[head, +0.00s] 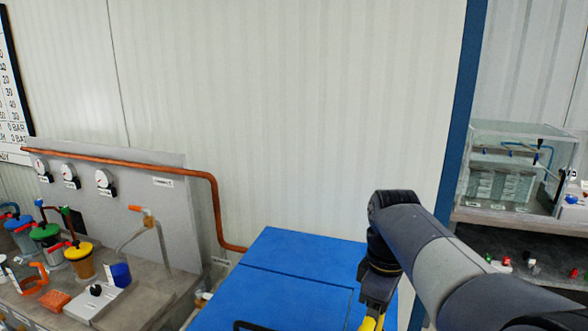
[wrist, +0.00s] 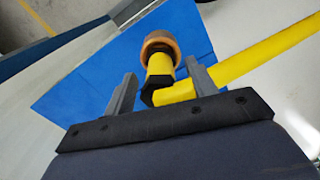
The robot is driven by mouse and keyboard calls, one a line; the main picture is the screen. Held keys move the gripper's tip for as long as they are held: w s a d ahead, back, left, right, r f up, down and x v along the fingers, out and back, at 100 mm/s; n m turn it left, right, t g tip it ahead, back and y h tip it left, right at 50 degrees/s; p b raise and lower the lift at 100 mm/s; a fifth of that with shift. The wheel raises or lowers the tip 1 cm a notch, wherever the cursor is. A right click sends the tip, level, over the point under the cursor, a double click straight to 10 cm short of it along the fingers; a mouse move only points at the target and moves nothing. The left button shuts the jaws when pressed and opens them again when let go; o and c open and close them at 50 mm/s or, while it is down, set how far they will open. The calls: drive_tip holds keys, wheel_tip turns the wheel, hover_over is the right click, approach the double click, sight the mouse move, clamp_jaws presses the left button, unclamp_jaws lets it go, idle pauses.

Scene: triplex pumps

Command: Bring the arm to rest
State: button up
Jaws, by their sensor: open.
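My arm (head: 425,250) reaches in from the lower right of the head view, its end pointing down over a blue surface (head: 295,255). My gripper (wrist: 160,90) is open in the wrist view, with two grey fingers standing apart. A yellow piece with an orange-brown round end (wrist: 160,58) shows between and beyond the fingers. I cannot tell whether they touch it. A yellow bar (wrist: 265,60) runs off to the right behind the right finger. In the head view the fingertips are hidden below the picture.
A bench with gauges (head: 104,179), a copper pipe (head: 150,160) and several coloured-lid pots (head: 80,255) stands at left. A blue post (head: 462,110) rises behind my arm. A shelf with a clear tank (head: 510,165) is at right. The wall behind is plain.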

drive_tip(key=shift+f+p, duration=0.3)
drive_tip(key=shift+f, duration=0.25)
wheel_tip(320, 180, up, 5)
drive_tip(key=p, duration=0.3)
drive_tip(key=shift+r, duration=0.2)
drive_tip(key=shift+f+b, duration=0.4)
drive_tip(key=shift+b, duration=0.1)
drive_tip(key=shift+r, duration=0.1)
drive_tip(key=shift+r, duration=0.1)
